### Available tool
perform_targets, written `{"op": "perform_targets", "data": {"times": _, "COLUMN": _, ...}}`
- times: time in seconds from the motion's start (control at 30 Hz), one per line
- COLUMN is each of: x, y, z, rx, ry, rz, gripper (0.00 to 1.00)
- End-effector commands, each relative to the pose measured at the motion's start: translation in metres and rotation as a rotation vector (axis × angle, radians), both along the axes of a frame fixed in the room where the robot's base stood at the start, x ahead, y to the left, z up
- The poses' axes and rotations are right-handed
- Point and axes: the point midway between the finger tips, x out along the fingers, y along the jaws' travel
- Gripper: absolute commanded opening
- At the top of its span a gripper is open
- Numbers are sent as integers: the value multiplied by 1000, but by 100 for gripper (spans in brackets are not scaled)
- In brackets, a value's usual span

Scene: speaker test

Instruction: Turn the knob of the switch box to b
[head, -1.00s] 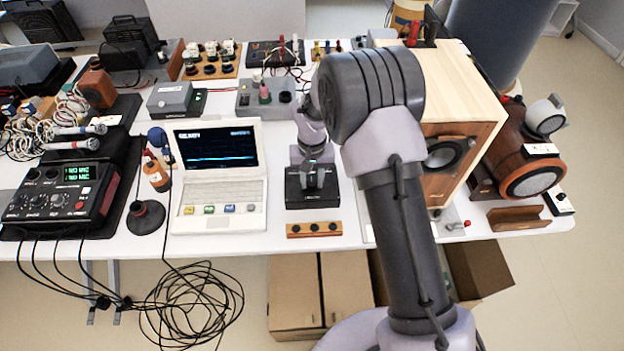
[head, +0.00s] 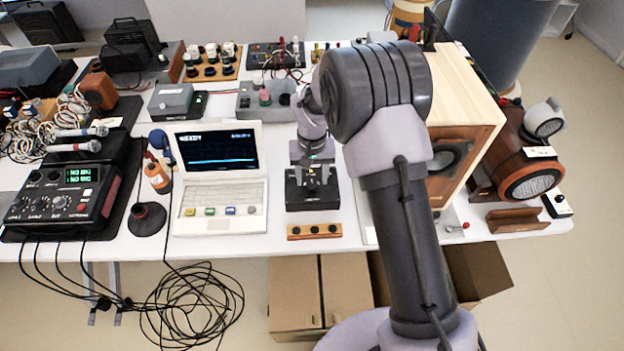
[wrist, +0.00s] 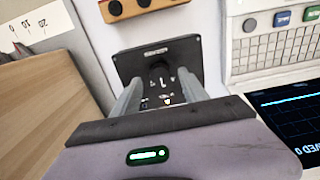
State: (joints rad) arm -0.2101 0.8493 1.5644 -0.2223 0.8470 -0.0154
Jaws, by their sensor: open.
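The switch box (head: 313,199) is a small black box on the white table, right of the laptop. It also shows in the wrist view (wrist: 140,58), with small white markings on its top. Its dark knob (wrist: 159,76) stands on the top face; which letter it points to is too small to tell. My gripper (head: 314,181) is over the box, pointing down. In the wrist view my gripper (wrist: 162,92) is open, with one finger on each side of the knob. Whether the fingers touch the knob or box I cannot tell.
The white laptop (head: 217,192) stands close on the left. A wooden strip with black knobs (head: 314,231) lies in front of the box. A large wooden speaker (head: 470,125) stands to the right, behind my arm. A grey box (head: 262,101) stands behind.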

Motion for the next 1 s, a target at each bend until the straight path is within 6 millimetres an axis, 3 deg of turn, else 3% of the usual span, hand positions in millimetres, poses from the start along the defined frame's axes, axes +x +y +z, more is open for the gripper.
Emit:
{"op": "perform_targets", "data": {"times": 0.03, "x": 1, "y": 0, "z": 23, "rx": 1, "ry": -3, "rz": -1, "gripper": 52}}
{"op": "perform_targets", "data": {"times": 0.2, "x": 1, "y": 0, "z": 83, "rx": 1, "ry": -3, "rz": -1, "gripper": 52}}
{"op": "perform_targets", "data": {"times": 0.4, "x": 1, "y": 0, "z": 132, "rx": 0, "ry": -2, "rz": 0, "gripper": 52}}
{"op": "perform_targets", "data": {"times": 0.6, "x": 0, "y": 0, "z": 148, "rx": 1, "ry": -1, "rz": -1, "gripper": 52}}
{"op": "perform_targets", "data": {"times": 1.0, "x": 0, "y": 0, "z": 148, "rx": 1, "ry": -1, "rz": -1, "gripper": 52}}
